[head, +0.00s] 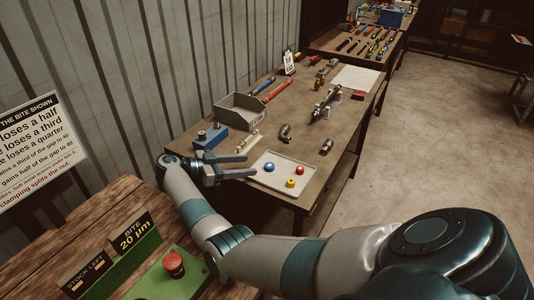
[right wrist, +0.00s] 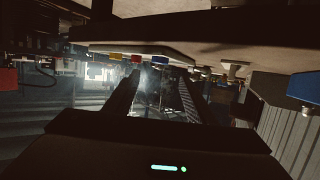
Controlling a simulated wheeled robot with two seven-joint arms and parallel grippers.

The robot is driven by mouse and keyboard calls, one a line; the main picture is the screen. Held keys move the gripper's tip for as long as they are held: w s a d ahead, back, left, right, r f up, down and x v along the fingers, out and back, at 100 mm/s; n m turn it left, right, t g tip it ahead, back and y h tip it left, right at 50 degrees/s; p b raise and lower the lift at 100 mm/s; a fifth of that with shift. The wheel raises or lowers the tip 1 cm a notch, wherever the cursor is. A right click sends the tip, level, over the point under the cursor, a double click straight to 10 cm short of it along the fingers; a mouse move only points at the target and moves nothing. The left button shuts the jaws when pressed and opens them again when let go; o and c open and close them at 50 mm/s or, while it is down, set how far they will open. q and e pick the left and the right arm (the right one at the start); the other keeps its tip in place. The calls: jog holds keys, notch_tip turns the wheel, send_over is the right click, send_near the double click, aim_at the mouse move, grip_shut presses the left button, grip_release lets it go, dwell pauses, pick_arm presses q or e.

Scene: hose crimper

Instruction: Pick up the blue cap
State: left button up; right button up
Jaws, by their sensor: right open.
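The blue cap (head: 269,167) sits near the left end of a pale tray (head: 262,159) on the wooden bench. My right gripper (head: 253,165) is open and empty, just left of the blue cap, with its fingers pointing toward it. In the right wrist view, which looks upside down, the blue cap (right wrist: 160,60) shows beyond the two spread fingers (right wrist: 155,78), apart from them. My left gripper is not in view.
A yellow cap (head: 290,183) and a red cap (head: 300,170) share the tray. A blue block (head: 211,136) and a grey open bin (head: 241,112) stand behind my gripper. Several metal fittings lie farther right. A red button (head: 174,264) stands in the foreground.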

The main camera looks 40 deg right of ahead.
aim_at(268, 166)
jog(key=shift+x, duration=1.2)
jog(key=b+x, duration=0.1)
jog(key=x, duration=0.1)
jog(key=b+x, duration=0.1)
jog(key=x, duration=0.1)
jog(key=shift+f, duration=0.4)
jog(key=shift+s+d+f, duration=0.1)
jog(key=shift+s+d, duration=0.05)
jog(key=shift+d, duration=0.3)
jog(key=c, duration=1.1)
